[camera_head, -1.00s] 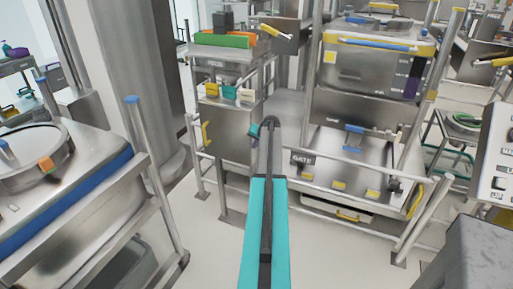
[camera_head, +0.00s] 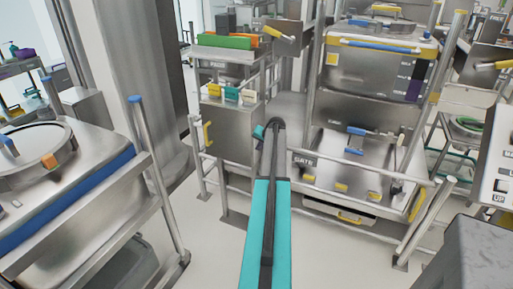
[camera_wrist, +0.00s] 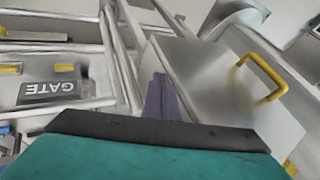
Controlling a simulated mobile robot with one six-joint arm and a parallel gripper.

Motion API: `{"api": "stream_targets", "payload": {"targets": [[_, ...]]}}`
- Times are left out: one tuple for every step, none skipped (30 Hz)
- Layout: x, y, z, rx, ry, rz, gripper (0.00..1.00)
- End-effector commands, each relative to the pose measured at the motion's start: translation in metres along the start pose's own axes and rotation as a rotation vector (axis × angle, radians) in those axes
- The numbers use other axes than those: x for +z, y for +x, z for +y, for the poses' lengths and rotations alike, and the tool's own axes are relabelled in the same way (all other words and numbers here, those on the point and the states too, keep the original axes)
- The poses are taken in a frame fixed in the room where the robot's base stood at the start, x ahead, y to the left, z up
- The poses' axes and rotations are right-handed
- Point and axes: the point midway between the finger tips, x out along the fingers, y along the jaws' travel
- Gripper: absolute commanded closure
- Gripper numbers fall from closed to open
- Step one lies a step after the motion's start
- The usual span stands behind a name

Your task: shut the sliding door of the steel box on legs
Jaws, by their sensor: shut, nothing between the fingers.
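A steel box (camera_head: 235,138) on legs stands left of centre in the head view, with a yellow handle (camera_head: 207,133) on its left face. In the wrist view a plain steel panel (camera_wrist: 215,75) with a yellow handle (camera_wrist: 268,82) lies to the right, apparently part of this box. I cannot tell which panel is the sliding door or how far it stands open. My gripper (camera_head: 260,131) is shut and empty beside the box's right edge in the head view.
A low steel unit marked GATE (camera_head: 346,165) stands right of my gripper, with rails in front. Small coloured cups (camera_head: 231,94) and a green tray (camera_head: 226,42) are above the box. A round-lidded tank (camera_head: 35,150) stands at left. The floor (camera_head: 205,250) in front is clear.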

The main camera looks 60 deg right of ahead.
Motion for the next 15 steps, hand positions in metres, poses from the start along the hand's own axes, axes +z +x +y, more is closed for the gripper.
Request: {"api": "stream_targets", "payload": {"targets": [[0.001,-0.003,0.007,0.002,0.001,0.001,1.00],[0.001,-0.004,0.009,0.003,0.000,0.001,1.00],[0.001,-0.012,0.009,0.002,-0.001,0.003,1.00],[0.002,-0.017,0.009,0.002,-0.001,0.003,1.00],[0.002,-0.022,0.009,0.002,-0.001,0.002,1.00],[0.003,-0.029,0.008,0.002,-0.002,0.002,1.00],[0.003,-0.033,0.008,0.002,-0.002,0.002,1.00],[0.003,-0.038,0.008,0.003,-0.002,0.002,1.00],[0.003,-0.044,0.008,0.003,-0.003,0.001,1.00],[0.003,-0.049,0.008,0.003,-0.003,0.001,1.00],[0.003,-0.054,0.007,0.003,-0.003,0.002,1.00],[0.003,-0.060,0.007,0.003,-0.003,0.002,1.00],[0.003,-0.064,0.007,0.003,-0.003,0.001,1.00],[0.004,-0.069,0.007,0.003,-0.003,0.001,1.00],[0.003,-0.074,0.007,0.003,-0.004,0.001,1.00]]}}
